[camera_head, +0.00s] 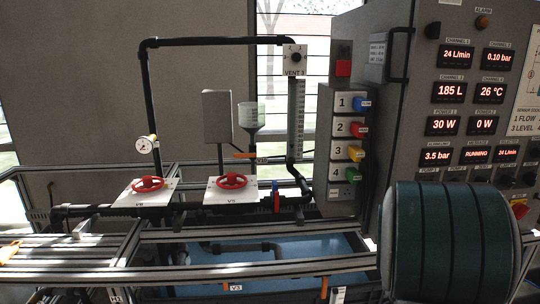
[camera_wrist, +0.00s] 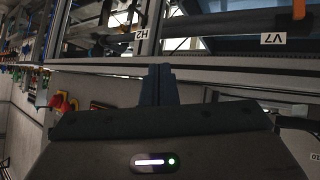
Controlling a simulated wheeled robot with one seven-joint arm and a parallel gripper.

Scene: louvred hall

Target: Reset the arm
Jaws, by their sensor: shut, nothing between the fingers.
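My gripper (camera_wrist: 158,75) shows in the wrist view, its two dark fingers together with nothing between them. They point toward a metal rail (camera_wrist: 225,66) of the rig; I cannot tell whether they touch it. The head view does not show my gripper. A large dark teal ribbed cylinder there, at the lower right, looks like part of my arm and hides the lower control panel.
The head view shows red valve wheels V6 (camera_head: 148,184) and V5 (camera_head: 231,181), a gauge (camera_head: 144,145), a blue tank (camera_head: 250,256), numbered switches (camera_head: 350,128) and a control panel (camera_head: 465,150). Labels H2 (camera_wrist: 141,34) and V7 (camera_wrist: 273,38) sit beyond the rail.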

